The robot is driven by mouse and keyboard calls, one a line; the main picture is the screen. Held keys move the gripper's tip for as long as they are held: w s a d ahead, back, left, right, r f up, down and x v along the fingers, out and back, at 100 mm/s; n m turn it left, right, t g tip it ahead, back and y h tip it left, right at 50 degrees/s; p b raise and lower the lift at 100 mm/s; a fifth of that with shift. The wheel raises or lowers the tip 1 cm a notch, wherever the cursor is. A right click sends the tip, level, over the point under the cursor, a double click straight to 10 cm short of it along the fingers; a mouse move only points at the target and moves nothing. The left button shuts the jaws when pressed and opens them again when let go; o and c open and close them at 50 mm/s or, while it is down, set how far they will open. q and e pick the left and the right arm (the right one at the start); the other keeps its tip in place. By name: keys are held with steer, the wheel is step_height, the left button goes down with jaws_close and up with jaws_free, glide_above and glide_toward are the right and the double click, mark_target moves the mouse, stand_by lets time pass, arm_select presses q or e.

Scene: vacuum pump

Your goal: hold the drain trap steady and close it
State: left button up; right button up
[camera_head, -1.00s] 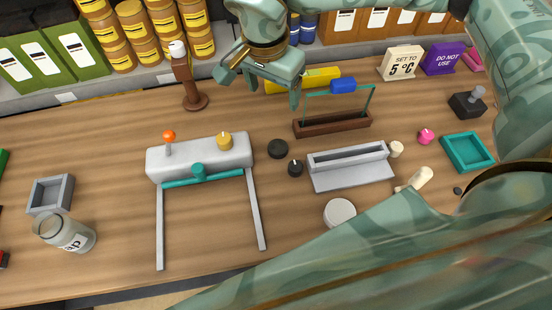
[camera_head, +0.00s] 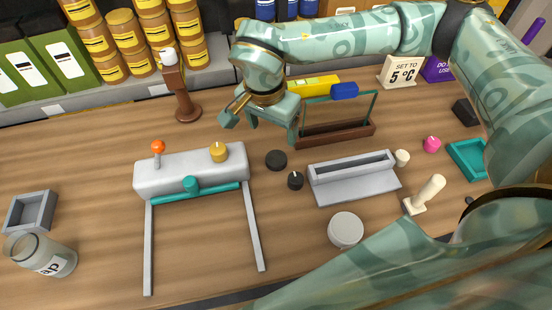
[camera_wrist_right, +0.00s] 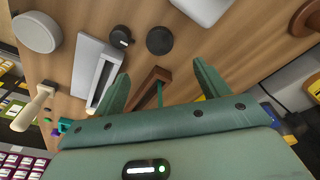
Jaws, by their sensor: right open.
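My right gripper (camera_head: 259,122) is open and empty, pointing down above the table behind the pump. In the right wrist view its two fingers (camera_wrist_right: 161,82) are spread, with the brown rack (camera_wrist_right: 152,82) showing between and beyond them. The grey pump body (camera_head: 176,176) has an orange-topped lever, a yellow knob and a teal bar. My left gripper is out of view.
The brown rack (camera_head: 335,133) with a teal frame and blue grip stands just right of the right gripper. A grey slotted holder (camera_head: 358,187), black knobs (camera_head: 276,160), a round white lid-like disc (camera_head: 346,230) and a grey square tray (camera_head: 14,218) lie around. Jars and binders line the back.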

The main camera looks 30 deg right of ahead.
glide_above(276, 158)
steer(key=f, duration=0.4)
steer(key=f+b, duration=0.1)
steer(key=f, duration=0.1)
steer(key=shift+s+a+f, duration=0.3)
steer(key=shift+a, duration=0.05)
steer(key=f, duration=0.3)
steer(key=f+b, duration=0.1)
steer(key=f, duration=0.1)
steer(key=shift+w+d+f, duration=0.15)
steer(key=shift+w+d, duration=0.05)
steer(key=shift+d, duration=0.1)
steer(key=c, duration=1.1)
steer(key=shift+r, duration=0.2)
